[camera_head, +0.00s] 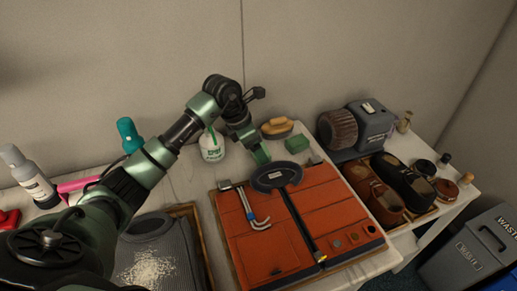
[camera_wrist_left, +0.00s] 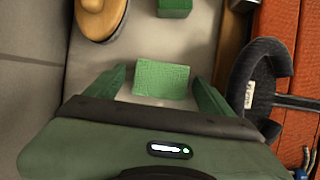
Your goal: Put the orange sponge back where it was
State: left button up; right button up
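I cannot make out an orange sponge in either view. My left gripper (camera_head: 260,154) reaches down over the table behind the red-orange toolbox. In the left wrist view its two green fingers (camera_wrist_left: 158,75) are apart. A green textured block (camera_wrist_left: 161,79) lies between them, with a small gap at the left finger. A second green block (camera_head: 297,143) lies just beyond; it also shows in the wrist view (camera_wrist_left: 175,8). An orange-tan oval brush-like thing (camera_head: 277,127) lies by the wall, also in the wrist view (camera_wrist_left: 100,18). My right gripper is not in view.
The toolbox (camera_head: 245,240) with a dark ring-headed tool (camera_head: 277,177) on it is close beside my gripper. A white bottle (camera_head: 212,147) stands left of it. A grey motor unit (camera_head: 365,125) and a shoe tray (camera_head: 412,219) are at right. Bare tabletop shows around the block.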

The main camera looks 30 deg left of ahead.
pick_arm(q)
jog(key=shift+r, duration=0.1)
jog(key=b+v, duration=0.1)
jog(key=v, duration=1.1)
